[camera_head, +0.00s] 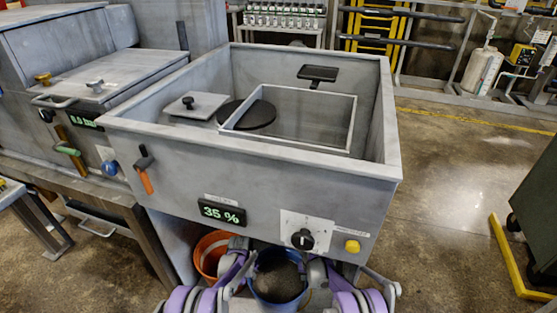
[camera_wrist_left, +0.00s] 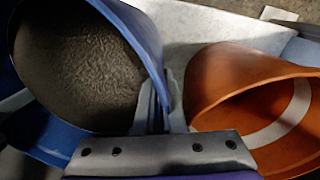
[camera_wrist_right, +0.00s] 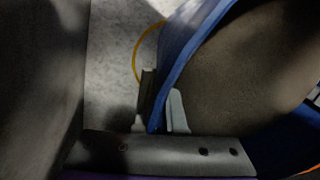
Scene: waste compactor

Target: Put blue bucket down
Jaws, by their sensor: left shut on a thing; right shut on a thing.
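The blue bucket (camera_head: 275,304) is at the bottom of the head view, below the front of the grey compactor. It holds a dark, grainy filling. My left gripper (camera_head: 240,248) is shut on the left side of its rim; the left wrist view shows the fingers (camera_wrist_left: 166,102) on either side of the blue wall (camera_wrist_left: 148,30). My right gripper (camera_head: 318,268) is shut on the opposite side of the rim, with its fingers (camera_wrist_right: 160,105) around the wall (camera_wrist_right: 190,45). The bucket's underside is hidden, so I cannot tell whether it touches the floor.
An orange bucket (camera_head: 206,247) stands just left of the blue one and close to my left gripper; it also shows in the left wrist view (camera_wrist_left: 225,75). The compactor (camera_head: 170,153), with a 35 % display (camera_head: 222,212), overhangs both. Open floor (camera_head: 450,190) lies to the right.

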